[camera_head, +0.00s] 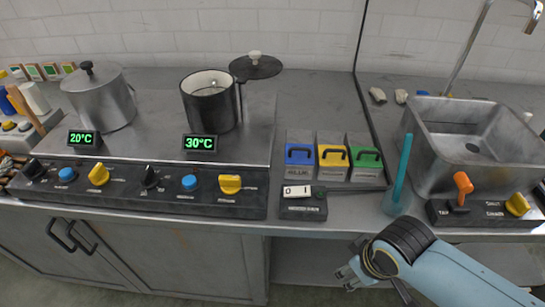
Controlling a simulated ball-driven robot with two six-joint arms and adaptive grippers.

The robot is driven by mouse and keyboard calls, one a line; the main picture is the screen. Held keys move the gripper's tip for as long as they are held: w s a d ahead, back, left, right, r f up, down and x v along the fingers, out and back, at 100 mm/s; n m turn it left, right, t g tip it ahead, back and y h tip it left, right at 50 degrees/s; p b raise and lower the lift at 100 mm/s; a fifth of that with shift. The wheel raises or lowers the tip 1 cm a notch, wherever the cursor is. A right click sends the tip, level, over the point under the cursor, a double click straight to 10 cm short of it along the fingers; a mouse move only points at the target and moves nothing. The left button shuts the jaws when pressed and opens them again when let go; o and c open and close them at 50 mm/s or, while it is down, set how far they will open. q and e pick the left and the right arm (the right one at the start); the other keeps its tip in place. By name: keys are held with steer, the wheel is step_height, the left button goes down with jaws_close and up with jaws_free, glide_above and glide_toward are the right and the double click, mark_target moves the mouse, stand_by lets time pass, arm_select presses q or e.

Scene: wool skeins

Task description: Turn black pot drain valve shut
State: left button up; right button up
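The black pot (208,112) stands upright on the right part of the steel counter with its top open. Its display reads 30°C. Below it on the dark front panel are a black knob (150,179), a blue button (189,183) and a yellow valve handle (230,184). The yellow handle points roughly sideways; its small label is too small to read. My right gripper (347,270) is low, to the right of and nearer than the yellow handle, clear of the panel. Its fingers look apart and nothing shows between them. My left gripper is out of view.
A grey pot (101,99) stands at left with its own knobs below. Blue (300,158), yellow (333,158) and green (365,158) boxes and a small switch box (303,207) lie right of the panel. A sink (470,140) with an orange lever (463,185) is farther right.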

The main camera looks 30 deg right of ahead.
step_height(320, 180, up, 17)
steer(key=w+a+p, duration=0.2)
steer(key=p, duration=0.1)
step_height(320, 180, up, 7)
steer(key=m+y+p, duration=0.2)
steer(key=m+y, duration=0.3)
steer(key=m, duration=2)
glide_above(230, 177)
steer(key=s+d, duration=0.2)
steer(key=d, duration=0.1)
steer(key=x, duration=0.6)
steer(key=b+x, duration=0.1)
steer(key=x, duration=0.3)
steer(key=shift+s+d+f, duration=0.15)
steer(key=shift+d+f, duration=0.05)
steer(key=shift+d, duration=0.1)
jaws_close()
